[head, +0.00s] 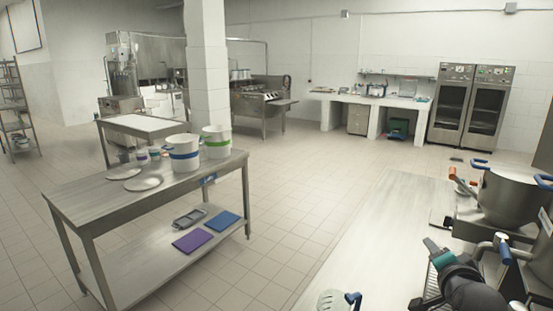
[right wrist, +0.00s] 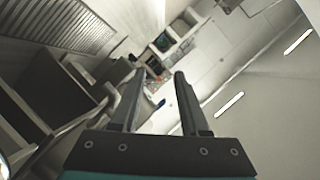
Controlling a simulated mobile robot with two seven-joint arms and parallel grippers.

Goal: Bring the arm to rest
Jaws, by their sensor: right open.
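My right gripper (right wrist: 159,76) is open in the right wrist view, with two dark fingers apart and nothing between them. In the head view, the teal and dark end of my right arm (head: 440,258) is at the lower right, over the near end of a pale counter and left of a large steel pot; its fingertips are hard to make out there. The right wrist view is tilted and looks across the room, with bright ceiling lights at its right. My left gripper does not show.
The steel pot (head: 507,198) has blue handles and stands on equipment at the right. A white perforated item (head: 331,300) with a blue handle is at the bottom edge. The pale counter (head: 385,225) is mostly bare. A steel table (head: 100,200) with two white pots stands left, across open floor.

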